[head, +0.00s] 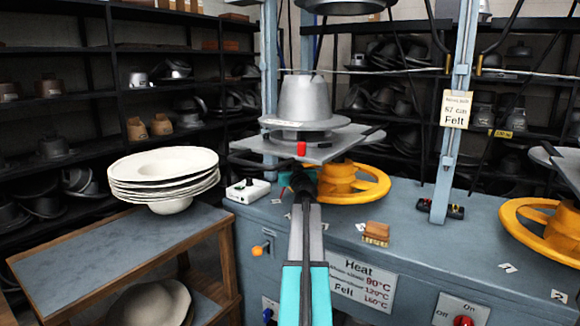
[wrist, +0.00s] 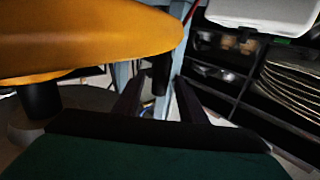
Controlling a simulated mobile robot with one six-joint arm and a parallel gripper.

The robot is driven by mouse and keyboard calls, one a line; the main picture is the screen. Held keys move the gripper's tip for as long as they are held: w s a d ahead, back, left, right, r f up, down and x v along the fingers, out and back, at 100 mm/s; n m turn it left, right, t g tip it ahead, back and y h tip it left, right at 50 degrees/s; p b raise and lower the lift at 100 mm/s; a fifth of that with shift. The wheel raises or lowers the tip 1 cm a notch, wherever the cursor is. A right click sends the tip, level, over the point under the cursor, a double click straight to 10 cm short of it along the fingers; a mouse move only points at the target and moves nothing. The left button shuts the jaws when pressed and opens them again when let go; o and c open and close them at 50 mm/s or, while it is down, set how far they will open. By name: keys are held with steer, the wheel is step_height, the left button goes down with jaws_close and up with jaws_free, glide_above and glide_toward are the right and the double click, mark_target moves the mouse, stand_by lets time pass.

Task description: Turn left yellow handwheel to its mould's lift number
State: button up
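The left yellow handwheel (head: 372,186) lies flat on the grey-blue bench, under the plate (head: 345,146) that bears a silver hat mould (head: 305,100). No lift number is legible on the mould. My gripper (head: 301,180) is at the wheel's left side, partly hidden by my arm. In the wrist view the orange-yellow rim (wrist: 90,40) fills the upper left. My two dark fingers (wrist: 160,103) stand apart, with a dark upright peg between or behind them; contact is unclear.
A second yellow handwheel (head: 545,228) is at the right. A white switch box (head: 247,191), a brown block (head: 376,230) and a Heat/Felt sign (head: 362,284) are near the left wheel. White hat bodies (head: 163,170) are stacked on a side table at left. A blue post (head: 452,130) stands between the wheels.

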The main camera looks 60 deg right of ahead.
steer(key=shift+w+d, duration=0.35)
steer(key=shift+d, duration=0.05)
jaws_close()
